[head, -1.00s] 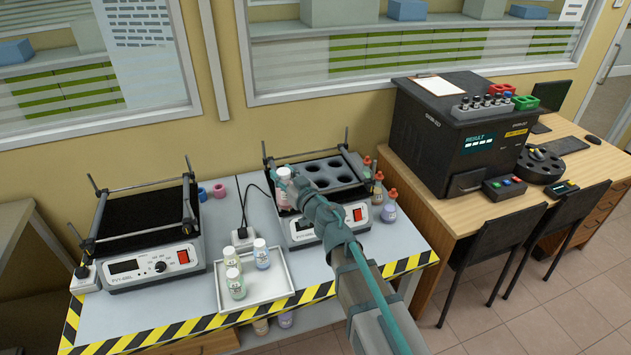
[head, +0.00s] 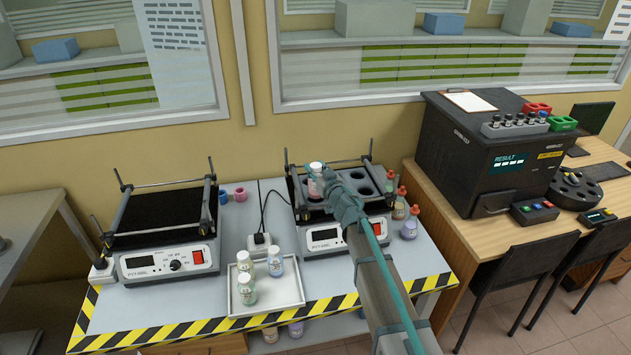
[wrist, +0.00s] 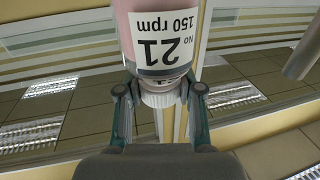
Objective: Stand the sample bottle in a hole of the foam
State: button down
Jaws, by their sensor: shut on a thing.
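The sample bottle (head: 316,180) is pink with a white cap. In the wrist view the bottle (wrist: 160,40) shows a label reading 21 and 150 rpm. My gripper (head: 318,172) is shut on it near the cap, and the fingers also show in the wrist view (wrist: 160,92). The grey foam (head: 350,168) with round holes lies on the right shaker (head: 325,236). The bottle appears over the left part of the foam. My gripper and arm hide part of the foam, and I cannot tell whether the bottle's base is in a hole.
A white tray (head: 290,291) holds several bottles left of my arm. Bottles with red caps (head: 411,222) stand right of the shaker. Upright posts and bars (head: 290,185) frame the foam. A second shaker (head: 160,225) with a black top stands at the left.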

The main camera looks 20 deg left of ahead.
jog(key=shift+w+a+f, duration=0.25)
jog(key=shift+w+f, duration=0.4)
jog(key=shift+f, duration=0.15)
jog(key=f, duration=0.3)
jog(key=shift+w+a+f, duration=0.1)
jog(key=shift+w+a, duration=0.05)
jog(key=shift+w, duration=0.15)
jog(key=shift+f, duration=0.25)
jog(key=shift+b, duration=0.3)
jog(key=shift+f, duration=0.2)
jog(key=c, duration=0.7)
grip_release()
jog(key=shift+c, duration=0.2)
jog(key=shift+r, duration=0.1)
